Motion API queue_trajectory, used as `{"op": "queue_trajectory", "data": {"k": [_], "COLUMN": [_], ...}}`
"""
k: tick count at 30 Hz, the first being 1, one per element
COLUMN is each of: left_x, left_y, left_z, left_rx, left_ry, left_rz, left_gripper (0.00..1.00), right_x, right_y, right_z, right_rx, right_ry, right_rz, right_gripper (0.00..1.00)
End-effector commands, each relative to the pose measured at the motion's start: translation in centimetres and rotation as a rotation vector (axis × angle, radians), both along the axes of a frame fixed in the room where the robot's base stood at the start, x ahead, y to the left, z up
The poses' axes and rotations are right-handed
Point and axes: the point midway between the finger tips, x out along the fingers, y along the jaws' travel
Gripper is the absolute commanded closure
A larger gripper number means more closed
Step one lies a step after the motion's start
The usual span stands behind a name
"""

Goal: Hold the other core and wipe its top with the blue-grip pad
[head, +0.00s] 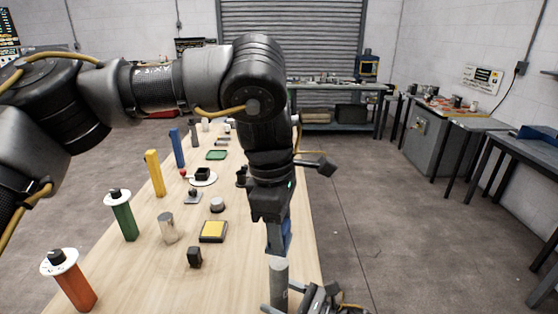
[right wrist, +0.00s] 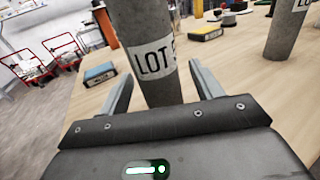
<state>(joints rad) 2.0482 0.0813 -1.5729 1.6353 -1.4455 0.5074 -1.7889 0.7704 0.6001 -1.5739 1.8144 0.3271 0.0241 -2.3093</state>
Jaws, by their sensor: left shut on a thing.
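In the head view my left gripper (head: 273,218) points straight down, shut on the blue-grip pad (head: 276,238). The pad is right over the top of an upright grey core (head: 279,273); I cannot tell whether it touches. My right gripper (head: 290,301) is low around this core at the bottom edge, partly cut off. In the right wrist view, the core with its white LOT label (right wrist: 155,58) stands between my right gripper's fingers (right wrist: 162,72), with a visible gap beside the right finger. A second labelled core (right wrist: 289,27) stands at the upper right there.
On the wooden table (head: 130,285) stand an orange post (head: 76,284), a green post (head: 124,218), a grey-tan cylinder (head: 167,228), a yellow-topped pad (head: 213,231) and a small black block (head: 194,257). The wrist view shows a blue-topped block (right wrist: 100,74).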

Motion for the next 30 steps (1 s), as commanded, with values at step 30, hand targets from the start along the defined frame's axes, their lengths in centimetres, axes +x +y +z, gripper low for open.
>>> {"op": "queue_trajectory", "data": {"k": [30], "left_x": [0.0], "left_y": [0.0], "left_z": [0.0], "left_rx": [0.0], "left_ry": [0.0], "left_rz": [0.0], "left_gripper": [0.86], "right_x": [-5.2], "right_y": [-10.5], "right_z": [-0.1], "right_rx": [-0.001], "right_ry": [0.0], "right_rz": [0.0], "right_gripper": [0.35]}}
